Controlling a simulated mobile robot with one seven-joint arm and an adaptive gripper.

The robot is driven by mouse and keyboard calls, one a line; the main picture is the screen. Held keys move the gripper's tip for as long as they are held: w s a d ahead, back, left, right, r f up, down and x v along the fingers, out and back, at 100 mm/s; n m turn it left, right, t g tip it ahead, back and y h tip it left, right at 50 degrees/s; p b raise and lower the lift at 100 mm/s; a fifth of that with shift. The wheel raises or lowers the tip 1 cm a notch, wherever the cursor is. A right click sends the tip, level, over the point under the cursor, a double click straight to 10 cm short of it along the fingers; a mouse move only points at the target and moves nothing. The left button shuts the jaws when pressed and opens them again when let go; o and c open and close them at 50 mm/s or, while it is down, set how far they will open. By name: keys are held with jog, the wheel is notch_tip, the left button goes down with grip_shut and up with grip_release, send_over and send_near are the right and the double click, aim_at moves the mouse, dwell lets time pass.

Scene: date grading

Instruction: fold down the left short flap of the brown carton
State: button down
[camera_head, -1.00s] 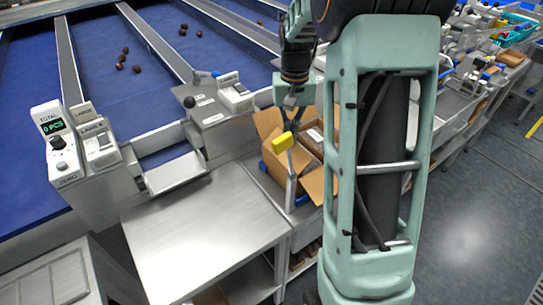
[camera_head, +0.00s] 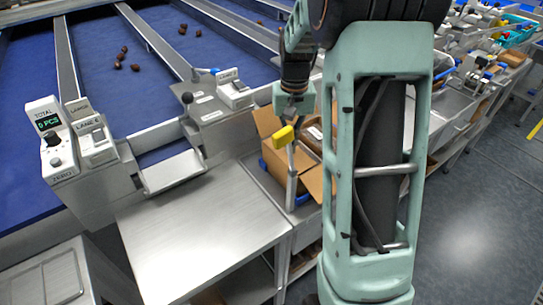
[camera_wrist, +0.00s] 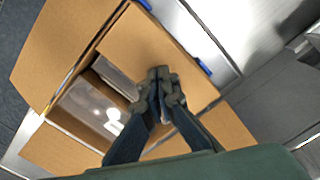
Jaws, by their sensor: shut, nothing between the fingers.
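Other flaps spread outward at the left (camera_wrist: 55,50), lower left (camera_wrist: 62,150) and right (camera_wrist: 228,128). A shiny pack (camera_wrist: 90,108) shows inside.
Blue clips (camera_wrist: 205,66) sit along one carton edge. The steel table (camera_head: 200,235) at the left is clear. Blue sorting lanes (camera_head: 95,80) with several dates lie behind.

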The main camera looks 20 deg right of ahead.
notch_tip(320, 180, up, 11)
jog(key=p, duration=0.8)
